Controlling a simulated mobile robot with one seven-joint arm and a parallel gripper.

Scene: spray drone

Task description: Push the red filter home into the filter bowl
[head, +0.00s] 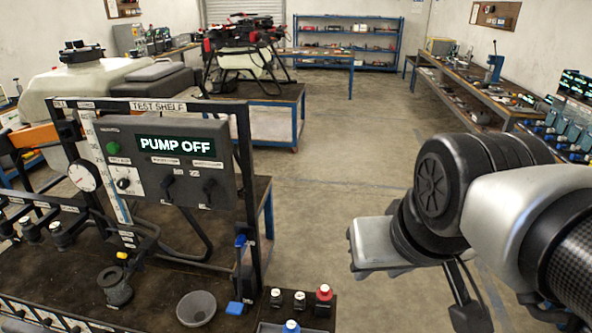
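A small red-topped piece (324,293) stands in the dark rack at the bench's front right; it may be the red filter, but it is too small to be sure. A dark cup-like fitting (116,288) sits on the bench below the test panel; I cannot tell whether it is the filter bowl. My gripper (470,312) hangs at the lower right, beyond the bench's right edge and apart from these things. My own wrist partly hides it, and its finger opening is unclear. No held object shows.
A grey funnel-like bowl (196,308) and a blue-handled valve (238,270) are near the bench front. The test panel (165,160) reads PUMP OFF and rises behind them. A drone (240,50) stands on a table behind. The floor (340,150) between benches is clear.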

